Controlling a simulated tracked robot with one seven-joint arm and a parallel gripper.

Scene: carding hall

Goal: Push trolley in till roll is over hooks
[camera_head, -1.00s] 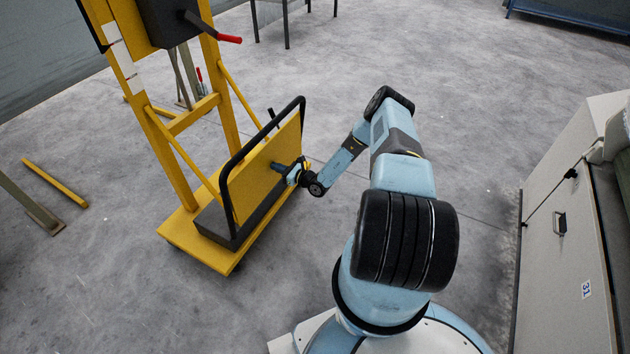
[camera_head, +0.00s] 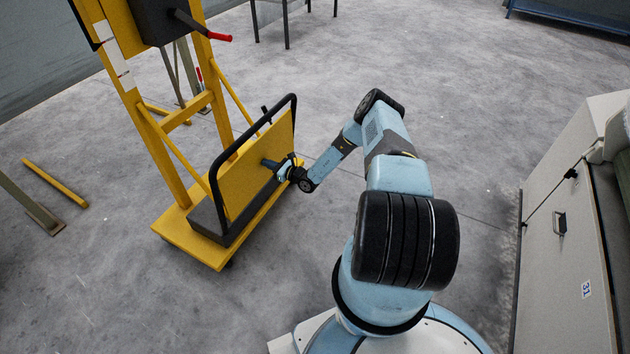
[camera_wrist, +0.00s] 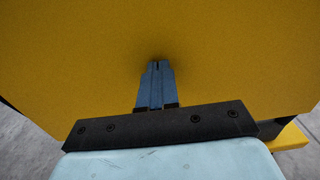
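The trolley (camera_head: 186,236) is a yellow wheeled frame with a tall mast, a black tubular handle (camera_head: 212,180) and an upright yellow panel (camera_head: 250,172). It stands left of my arm in the head view. My gripper (camera_head: 267,163) is at the panel's near face, its tips seeming to touch it. In the wrist view, the two blue fingers (camera_wrist: 157,85) are together with nothing between them, against the yellow panel (camera_wrist: 230,60). The till roll and the hooks are not in view.
A red-handled crank (camera_head: 218,37) sticks out from the mast's black box. A yellow bar (camera_head: 55,182) lies on the floor at left. A pale cabinet (camera_head: 560,250) stands at right.

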